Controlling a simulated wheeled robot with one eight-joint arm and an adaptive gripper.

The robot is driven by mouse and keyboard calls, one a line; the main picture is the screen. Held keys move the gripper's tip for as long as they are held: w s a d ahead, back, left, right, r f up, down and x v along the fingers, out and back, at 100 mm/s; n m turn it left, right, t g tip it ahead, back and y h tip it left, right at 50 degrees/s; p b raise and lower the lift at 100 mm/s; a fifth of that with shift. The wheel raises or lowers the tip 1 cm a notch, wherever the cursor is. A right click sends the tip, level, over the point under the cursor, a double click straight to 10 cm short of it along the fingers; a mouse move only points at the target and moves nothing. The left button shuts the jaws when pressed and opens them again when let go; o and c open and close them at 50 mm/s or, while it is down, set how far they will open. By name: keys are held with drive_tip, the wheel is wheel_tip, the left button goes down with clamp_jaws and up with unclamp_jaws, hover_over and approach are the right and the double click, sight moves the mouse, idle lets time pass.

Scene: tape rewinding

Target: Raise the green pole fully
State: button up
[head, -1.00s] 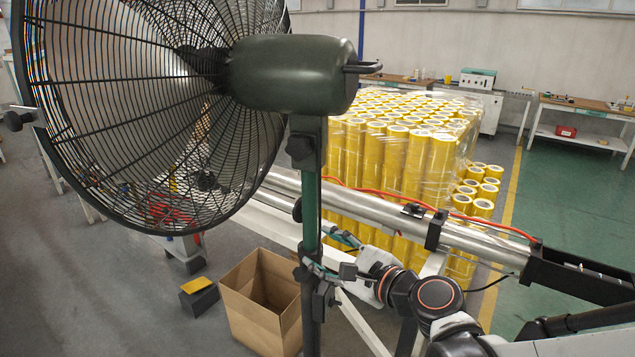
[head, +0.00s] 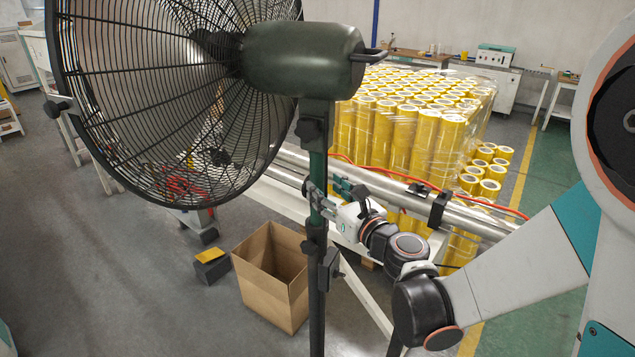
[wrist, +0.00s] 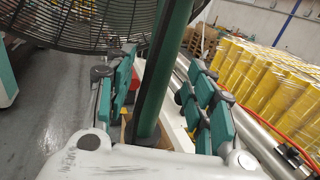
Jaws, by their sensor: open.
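The green pole (head: 318,168) stands upright, with the large black fan (head: 305,60) mounted at its top. A dark collar (head: 315,240) with a knob sits below the green section, on the darker lower stand. My gripper (head: 320,200) is at the green section, above this collar and well below the fan motor. In the wrist view the pole (wrist: 168,75) runs between the two spread, green-padded fingers of my gripper (wrist: 165,90). Both pads look apart from the pole.
An open cardboard box (head: 270,275) stands on the floor left of the stand. A metal roller (head: 395,190) with a red hose passes close behind my gripper. Wrapped yellow rolls (head: 410,130) stand beyond it. Floor at the left front is clear.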

sight(321, 184)
drive_tip(key=x, duration=0.5)
drive_tip(key=shift+r, duration=0.1)
clamp_jaws()
